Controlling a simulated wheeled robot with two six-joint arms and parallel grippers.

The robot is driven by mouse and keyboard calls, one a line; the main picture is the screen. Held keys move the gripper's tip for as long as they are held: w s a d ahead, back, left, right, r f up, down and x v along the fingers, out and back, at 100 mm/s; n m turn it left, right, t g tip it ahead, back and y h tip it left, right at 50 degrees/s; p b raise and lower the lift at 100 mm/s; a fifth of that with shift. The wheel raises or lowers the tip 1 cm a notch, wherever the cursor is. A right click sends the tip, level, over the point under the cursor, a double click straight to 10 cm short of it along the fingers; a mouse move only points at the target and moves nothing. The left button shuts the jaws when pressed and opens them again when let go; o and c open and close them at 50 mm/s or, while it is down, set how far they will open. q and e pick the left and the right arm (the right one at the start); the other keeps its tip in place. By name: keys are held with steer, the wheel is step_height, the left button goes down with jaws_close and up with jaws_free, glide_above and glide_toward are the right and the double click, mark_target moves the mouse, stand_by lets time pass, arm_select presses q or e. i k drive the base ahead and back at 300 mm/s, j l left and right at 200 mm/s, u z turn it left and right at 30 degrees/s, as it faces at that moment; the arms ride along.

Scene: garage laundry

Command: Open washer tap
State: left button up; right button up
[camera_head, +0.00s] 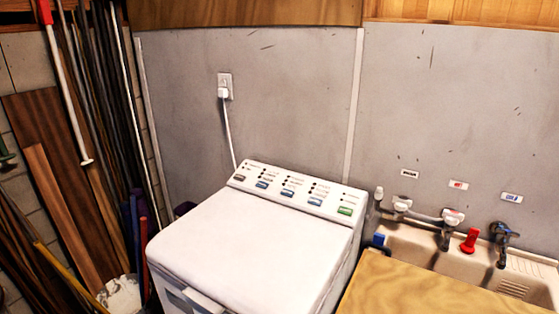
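The white top-loading washer (245,245) stands in the middle with its lid closed and its button panel at the back. A row of taps is on the grey wall above the sink at right. The leftmost tap (402,204) has a whitish handle and sits below a white label with dark lettering (409,173). A second tap (452,217) is below a label with a red mark (458,184). A third tap (504,231) with a blue part is below a label with a blue mark (511,197). Whether any tap is open cannot be told. Neither gripper shows.
A beige sink (455,262) is under the taps, with a red object (470,240) at its edge. A wooden board (420,290) lies in front of it. A plug (224,92) with a cord is on the wall. Boards and poles (60,180) crowd the left side.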

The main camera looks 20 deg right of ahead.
mark_target(400, 204)
steer(key=z, duration=1.45)
